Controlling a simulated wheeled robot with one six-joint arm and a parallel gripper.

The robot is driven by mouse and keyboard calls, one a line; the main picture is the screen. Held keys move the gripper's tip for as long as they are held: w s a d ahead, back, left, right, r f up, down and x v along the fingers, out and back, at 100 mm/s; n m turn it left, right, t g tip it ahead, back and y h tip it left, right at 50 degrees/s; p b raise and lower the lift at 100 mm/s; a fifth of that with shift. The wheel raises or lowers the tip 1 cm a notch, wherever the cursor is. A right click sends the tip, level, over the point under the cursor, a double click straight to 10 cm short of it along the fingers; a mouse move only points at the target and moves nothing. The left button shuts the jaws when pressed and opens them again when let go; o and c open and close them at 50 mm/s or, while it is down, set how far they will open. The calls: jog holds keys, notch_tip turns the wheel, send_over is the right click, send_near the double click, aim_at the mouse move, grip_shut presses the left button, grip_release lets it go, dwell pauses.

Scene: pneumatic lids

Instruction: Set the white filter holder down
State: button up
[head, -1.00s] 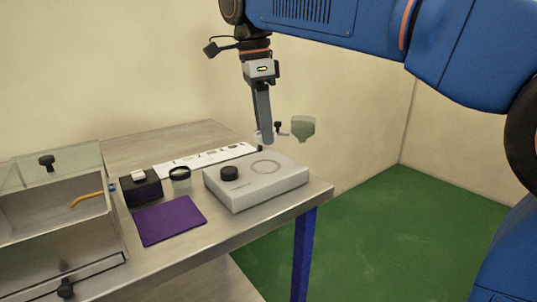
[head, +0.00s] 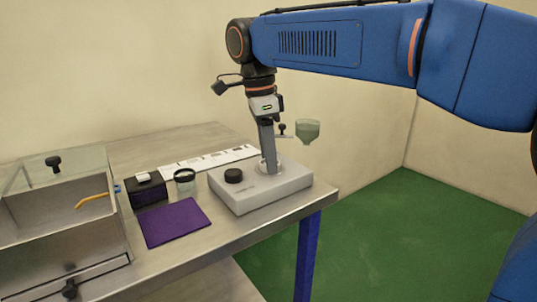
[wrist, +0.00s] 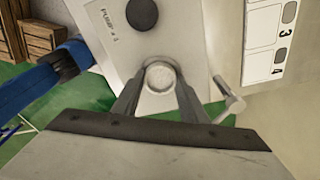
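The white filter holder (wrist: 160,77) shows in the wrist view as a small round white piece between the two fingers of my gripper (wrist: 160,82). The fingers stand at both of its sides and appear closed on it. In the head view my gripper (head: 269,170) points straight down over the right part of the grey pump box (head: 245,203). The holder's pale round base (head: 259,168) is at the ring mark there and looks in contact with the box top. The fingers partly hide it.
A black knob (head: 233,175) sits left on the box. A purple mat (head: 175,222), a jar (head: 184,182), a black block (head: 147,192) and a lidded clear-topped bin (head: 60,250) lie further left.

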aim_at(262, 166)
jog(key=o, duration=0.4)
jog(key=shift+o, duration=0.2)
jog(key=shift+r, duration=0.1)
notch_tip(262, 166, up, 12)
jog(key=a, duration=0.1)
jog(key=shift+a, duration=0.2)
jog(key=shift+s, duration=0.1)
jog(key=s+d+f+n+t+y, duration=0.1)
jog(key=s+d+f+n, duration=0.4)
jog(key=d, duration=0.4)
jog(key=s+d+f+n+t, duration=0.1)
jog(key=s+d+f+n, duration=0.15)
jog(key=d+f, duration=0.65)
jog(key=s+d+f+n+t, duration=0.1)
jog(key=s+d+f+n, duration=0.3)
jog(key=f, duration=0.6)
jog(key=s+d+f+n+t, duration=0.1)
jog(key=s+d+f+n, duration=0.3)
jog(key=s+f, duration=0.5)
jog(key=d, duration=0.2)
jog(key=shift+d+f+t, duration=0.3)
jog(key=shift+d+f, duration=0.1)
